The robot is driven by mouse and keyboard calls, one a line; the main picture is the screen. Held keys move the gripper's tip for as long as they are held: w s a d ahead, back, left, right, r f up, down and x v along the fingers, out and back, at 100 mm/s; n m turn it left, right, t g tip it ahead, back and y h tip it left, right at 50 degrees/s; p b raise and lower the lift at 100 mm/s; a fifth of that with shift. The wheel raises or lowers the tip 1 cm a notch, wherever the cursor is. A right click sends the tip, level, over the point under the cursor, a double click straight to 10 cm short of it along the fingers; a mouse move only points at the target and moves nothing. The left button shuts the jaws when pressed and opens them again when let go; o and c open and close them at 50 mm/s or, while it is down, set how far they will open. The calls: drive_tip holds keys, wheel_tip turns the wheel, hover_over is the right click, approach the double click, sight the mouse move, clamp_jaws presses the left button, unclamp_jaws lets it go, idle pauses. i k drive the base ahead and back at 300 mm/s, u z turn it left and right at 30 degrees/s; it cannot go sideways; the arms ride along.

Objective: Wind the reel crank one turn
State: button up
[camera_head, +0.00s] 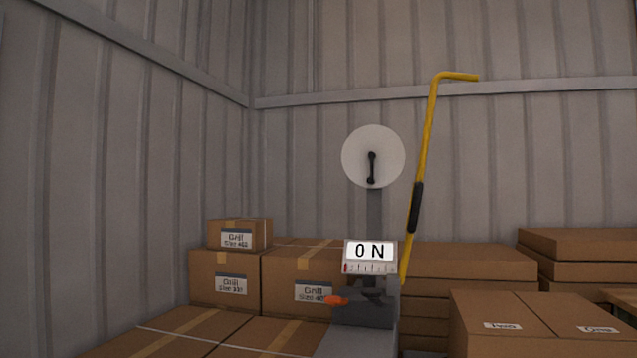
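The reel is a pale round disc (391,140) on a grey upright post (374,215), in the middle of the head view. A small black crank (371,168) sits on the face of the disc. It runs from near the disc's centre downward, with its knob end at the bottom. Nothing touches the crank. My gripper does not show in this view.
A white "ON" sign with a scale (370,251) stands below the reel on a grey unit (378,314) with an orange-tipped part (336,300). A yellow bent pole (428,130) rises close right of the reel. Cardboard boxes (295,268) fill both sides, before corrugated walls.

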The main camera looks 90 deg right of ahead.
sight(372, 180)
drive_tip(key=i, duration=0.9)
drive_tip(key=z, duration=2.25)
